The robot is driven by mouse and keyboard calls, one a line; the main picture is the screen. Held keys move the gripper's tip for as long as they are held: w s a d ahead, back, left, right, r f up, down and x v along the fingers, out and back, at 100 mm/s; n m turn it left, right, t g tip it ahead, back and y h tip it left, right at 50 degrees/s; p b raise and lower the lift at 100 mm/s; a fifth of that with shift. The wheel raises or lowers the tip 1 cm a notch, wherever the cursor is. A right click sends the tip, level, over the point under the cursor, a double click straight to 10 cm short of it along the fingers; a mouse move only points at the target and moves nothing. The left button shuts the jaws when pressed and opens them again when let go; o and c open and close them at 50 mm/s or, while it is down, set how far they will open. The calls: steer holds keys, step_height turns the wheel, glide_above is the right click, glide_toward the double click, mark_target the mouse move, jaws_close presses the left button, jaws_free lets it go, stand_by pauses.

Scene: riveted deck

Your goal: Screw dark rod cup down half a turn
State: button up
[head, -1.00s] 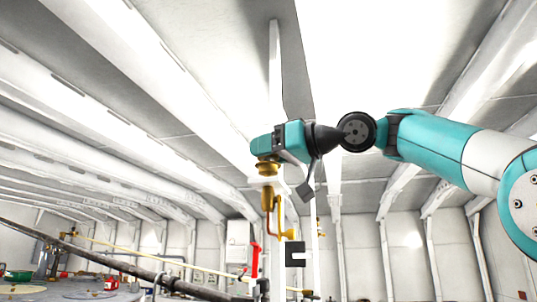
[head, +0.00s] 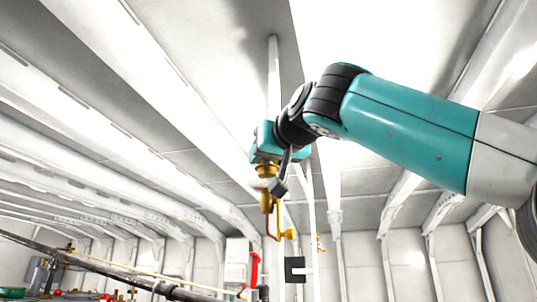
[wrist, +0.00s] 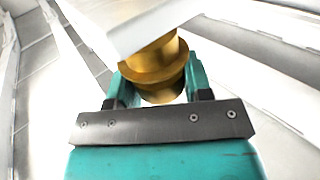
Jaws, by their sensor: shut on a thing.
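A brass cup with a stepped flange (wrist: 158,65) sits between the two teal fingers of my gripper (wrist: 160,88) in the wrist view. My gripper is shut on it. In the head view my gripper (head: 266,158) is around the top of the brass cup (head: 266,171), and its teal fingers hide part of the cup. A pale bracket plate lies just below the cup, with a brass cylinder (head: 267,201) under it. I cannot make out a dark rod at the cup, and its thread is hidden.
A white post (head: 274,80) rises behind my gripper. A red lever (head: 254,268) and a black square plate (head: 295,269) are below. A dark pipe (head: 110,270) slopes across the lower left.

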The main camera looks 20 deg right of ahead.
steer(key=m+h+p, duration=0.1)
steer(key=h, duration=0.1)
steer(key=m+h+p, duration=0.1)
steer(key=h+p, duration=0.1)
steer(key=shift+a+r+m, duration=0.2)
steer(key=shift+r+m, duration=0.15)
steer(key=shift+m, duration=0.05)
steer(key=shift+d+f+m+g+h+p, duration=0.1)
steer(key=shift+m+g+h+p, duration=0.35)
steer(key=shift+m+h+p, duration=0.55)
steer(key=shift+d+m+g+h+p, duration=0.1)
steer(key=shift+m+g+h+p, duration=0.3)
steer(key=shift+h, duration=1)
steer(key=shift+m+g+h, duration=0.25)
steer(key=shift+m+h, duration=0.05)
steer(key=shift+m, duration=0.1)
steer(key=o, duration=0.8)
steer(key=shift+o, duration=0.6)
steer(key=shift+f, duration=0.1)
